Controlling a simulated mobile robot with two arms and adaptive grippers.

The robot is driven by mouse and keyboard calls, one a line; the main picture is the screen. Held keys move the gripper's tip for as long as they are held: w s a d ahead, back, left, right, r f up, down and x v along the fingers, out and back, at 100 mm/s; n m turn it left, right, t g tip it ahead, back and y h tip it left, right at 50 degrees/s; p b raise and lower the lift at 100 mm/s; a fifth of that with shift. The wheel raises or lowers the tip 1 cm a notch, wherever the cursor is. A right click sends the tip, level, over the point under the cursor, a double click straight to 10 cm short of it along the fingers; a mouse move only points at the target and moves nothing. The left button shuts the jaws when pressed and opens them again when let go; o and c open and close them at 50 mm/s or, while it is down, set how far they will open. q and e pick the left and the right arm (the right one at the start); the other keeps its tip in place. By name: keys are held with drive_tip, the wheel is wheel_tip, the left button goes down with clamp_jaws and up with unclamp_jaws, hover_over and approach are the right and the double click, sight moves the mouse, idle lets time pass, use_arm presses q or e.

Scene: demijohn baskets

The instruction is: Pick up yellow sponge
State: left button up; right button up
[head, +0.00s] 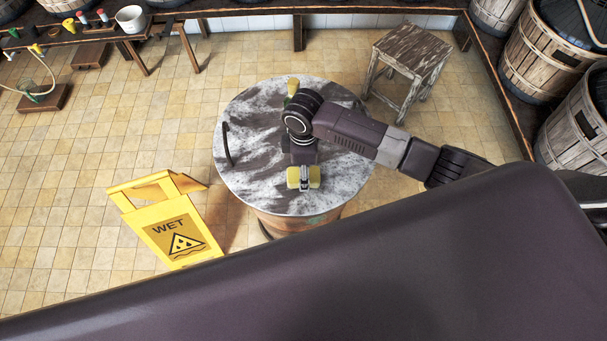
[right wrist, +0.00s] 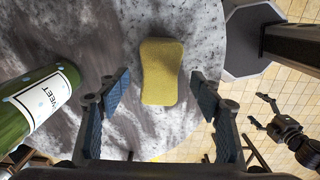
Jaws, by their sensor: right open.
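The yellow sponge (right wrist: 161,71) lies flat on the round marble-look table top (head: 250,110). In the head view the sponge (head: 294,177) is partly hidden by my right gripper (head: 304,185). In the right wrist view my right gripper (right wrist: 162,88) is open, its fingers apart on either side of the sponge's near part. Nothing is held, and I cannot tell how high the fingers are above the table. My left gripper (right wrist: 257,110) shows at the right of the wrist view, beyond the table edge, fingers apart and empty. It is not in the head view.
A green bottle (right wrist: 40,103) with a white label is left of the right gripper in the wrist view. A thin dark curved object (head: 226,145) lies at the table's left. A yellow wet-floor sign (head: 172,228) stands front left, and a wooden stool (head: 405,55) back right.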

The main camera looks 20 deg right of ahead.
sight(315, 178)
drive_tip(key=shift+f, duration=1.55)
drive_tip(key=c, duration=1.1)
drive_tip(key=shift+r, duration=0.2)
wheel_tip(315, 178, up, 20)
drive_tip(key=b, duration=0.2)
drive_tip(key=s+d+r+m+b, duration=0.4)
drive_tip(key=s+m, duration=0.4)
drive_tip(key=m, duration=0.6)
wheel_tip(315, 178, up, 2)
drive_tip(key=shift+d+r+m, duration=0.1)
drive_tip(key=shift+d+m, duration=0.3)
drive_tip(key=shift+d, duration=0.45)
